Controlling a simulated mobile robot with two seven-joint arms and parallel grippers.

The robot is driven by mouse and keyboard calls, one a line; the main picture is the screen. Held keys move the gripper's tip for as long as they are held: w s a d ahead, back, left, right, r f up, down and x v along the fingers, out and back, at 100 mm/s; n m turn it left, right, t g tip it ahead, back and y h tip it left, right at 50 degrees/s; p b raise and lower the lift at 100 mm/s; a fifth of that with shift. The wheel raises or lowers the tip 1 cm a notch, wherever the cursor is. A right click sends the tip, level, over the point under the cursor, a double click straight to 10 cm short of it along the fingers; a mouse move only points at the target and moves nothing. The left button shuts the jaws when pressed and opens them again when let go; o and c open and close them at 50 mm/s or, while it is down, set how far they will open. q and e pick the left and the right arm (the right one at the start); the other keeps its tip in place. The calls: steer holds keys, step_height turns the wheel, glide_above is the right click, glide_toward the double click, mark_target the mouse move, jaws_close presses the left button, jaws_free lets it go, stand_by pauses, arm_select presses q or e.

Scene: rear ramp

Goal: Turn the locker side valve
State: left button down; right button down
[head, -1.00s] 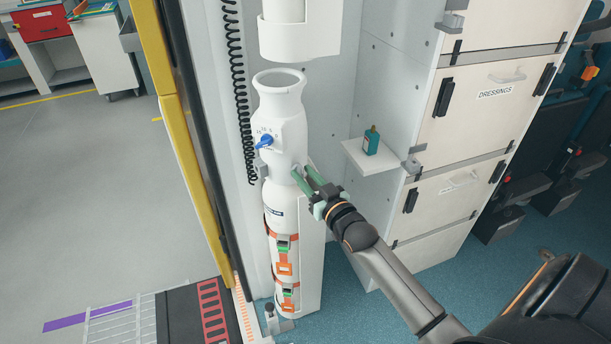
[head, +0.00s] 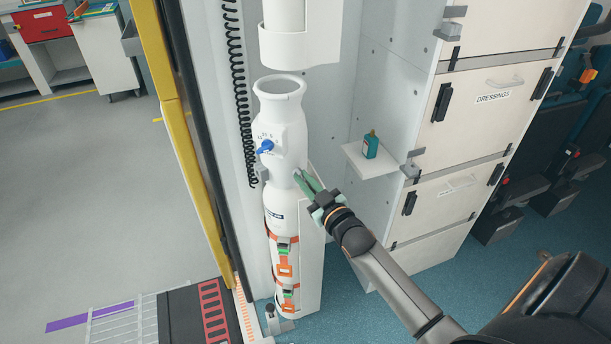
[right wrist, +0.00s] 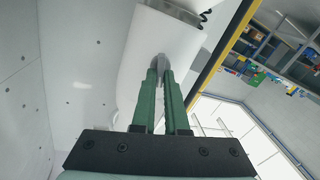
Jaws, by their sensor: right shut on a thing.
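A tall white cylinder-shaped locker unit (head: 283,190) stands upright against the wall, with a blue knob (head: 265,147) on its front. A small grey side valve (right wrist: 159,61) sticks out of its side and shows between my fingertips in the right wrist view. My right gripper (head: 300,177) reaches in from the lower right, its green fingers drawn close together at the cylinder's side. In the right wrist view its fingertips (right wrist: 160,72) are shut on the grey valve and hide part of it. My left gripper is not in view.
A small shelf (head: 372,164) with a teal bottle (head: 370,146) juts from the wall right of the cylinder. White drawers (head: 470,115) stand farther right. A yellow post (head: 187,150) is on the left. Orange straps (head: 285,270) hold the cylinder's lower part.

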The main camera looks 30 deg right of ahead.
steer(key=shift+n, duration=0.6)
steer(key=c, duration=0.9)
jaws_free()
steer(key=shift+c, duration=0.2)
steer(key=s, duration=1.2)
steer(key=shift+s+a, duration=0.25)
steer(key=shift+a, duration=0.15)
